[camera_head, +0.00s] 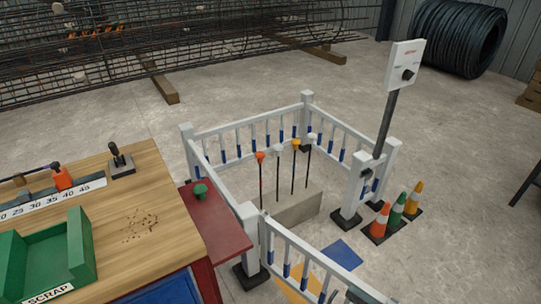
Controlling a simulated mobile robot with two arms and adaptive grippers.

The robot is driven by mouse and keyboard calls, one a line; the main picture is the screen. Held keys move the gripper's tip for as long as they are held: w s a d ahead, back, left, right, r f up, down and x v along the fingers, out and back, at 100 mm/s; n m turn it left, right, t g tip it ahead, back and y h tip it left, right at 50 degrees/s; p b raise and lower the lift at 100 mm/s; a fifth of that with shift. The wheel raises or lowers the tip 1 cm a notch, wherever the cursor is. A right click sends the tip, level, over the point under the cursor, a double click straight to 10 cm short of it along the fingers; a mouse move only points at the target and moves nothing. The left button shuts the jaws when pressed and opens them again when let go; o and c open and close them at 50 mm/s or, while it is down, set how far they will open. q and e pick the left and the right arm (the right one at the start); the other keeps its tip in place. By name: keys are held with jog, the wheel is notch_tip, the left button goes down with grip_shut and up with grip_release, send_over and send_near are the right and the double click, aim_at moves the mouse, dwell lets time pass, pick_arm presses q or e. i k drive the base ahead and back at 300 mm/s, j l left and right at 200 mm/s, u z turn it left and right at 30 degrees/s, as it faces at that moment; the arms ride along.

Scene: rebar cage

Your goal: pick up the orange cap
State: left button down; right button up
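Several thin upright rods stand in a row inside a white fenced pen. An orange cap (260,156) sits on top of the leftmost rod. A pale cap (312,136) tops the rightmost rod. The cap on the remaining rod is too small to tell.
The white fence (235,138) surrounds the rods. A wooden bench (150,235) with a green scrap tray (75,240) stands at left, with a red side shelf (215,230) beside the pen. Traffic cones (380,222) and a control box on a post (404,66) are at right.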

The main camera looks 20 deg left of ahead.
aim_at(259, 156)
jog(key=i+l+u, duration=0.15)
jog(key=l+u, duration=0.3)
jog(key=i+l+u, duration=0.1)
jog(key=l+u, duration=0.15)
jog(key=u, duration=0.15)
